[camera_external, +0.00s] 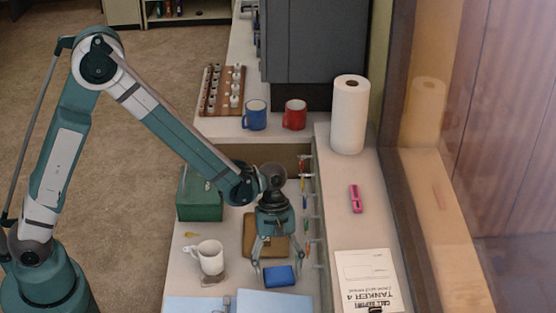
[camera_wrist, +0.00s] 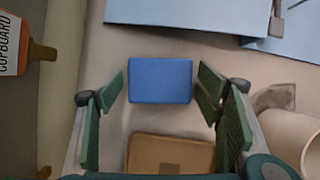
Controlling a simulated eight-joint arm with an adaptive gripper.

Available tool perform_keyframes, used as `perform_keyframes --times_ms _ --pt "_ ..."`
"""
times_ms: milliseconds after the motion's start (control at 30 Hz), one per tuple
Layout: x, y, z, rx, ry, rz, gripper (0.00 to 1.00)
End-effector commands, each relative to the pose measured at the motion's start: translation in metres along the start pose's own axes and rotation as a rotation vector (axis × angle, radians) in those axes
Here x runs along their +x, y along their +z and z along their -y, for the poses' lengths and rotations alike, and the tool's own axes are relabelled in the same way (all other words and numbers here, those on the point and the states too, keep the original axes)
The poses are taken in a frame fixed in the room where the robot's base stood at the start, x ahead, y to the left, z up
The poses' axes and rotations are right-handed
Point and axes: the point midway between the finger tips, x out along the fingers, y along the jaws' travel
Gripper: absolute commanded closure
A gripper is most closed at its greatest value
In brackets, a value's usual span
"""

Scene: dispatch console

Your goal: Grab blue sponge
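The blue sponge (camera_external: 279,276) is a small blue block lying on the counter, just in front of a brown pad. In the wrist view the sponge (camera_wrist: 160,80) lies flat near the middle, between the two finger lines and slightly beyond the fingertips. My gripper (camera_external: 276,265) points down over the sponge with its fingers spread. In the wrist view my gripper (camera_wrist: 162,82) is open, with a gap showing between each finger and the sponge. I cannot tell the exact height of the fingertips above the counter.
A brown pad (camera_wrist: 170,155) lies beside the sponge. A white mug (camera_external: 210,257) and a green box (camera_external: 199,195) stand to the left. Blue folders (camera_external: 262,303) lie in front. A raised ledge with a paper (camera_external: 366,280) runs along the right, with tagged keys (camera_external: 305,222) hanging from it.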

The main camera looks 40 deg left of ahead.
Motion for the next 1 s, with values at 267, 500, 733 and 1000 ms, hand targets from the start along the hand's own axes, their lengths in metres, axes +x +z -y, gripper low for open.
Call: perform_keyframes --times_ms 267,500,733,1000 --pt "0.000 0.000 0.000 0.000 0.000 0.000 0.55" --pt "-0.001 0.000 0.000 0.000 0.000 0.000 0.55" --pt "-0.010 0.004 0.000 0.000 0.000 0.000 0.55" --pt "-0.041 0.017 0.000 0.000 0.000 0.000 0.55"
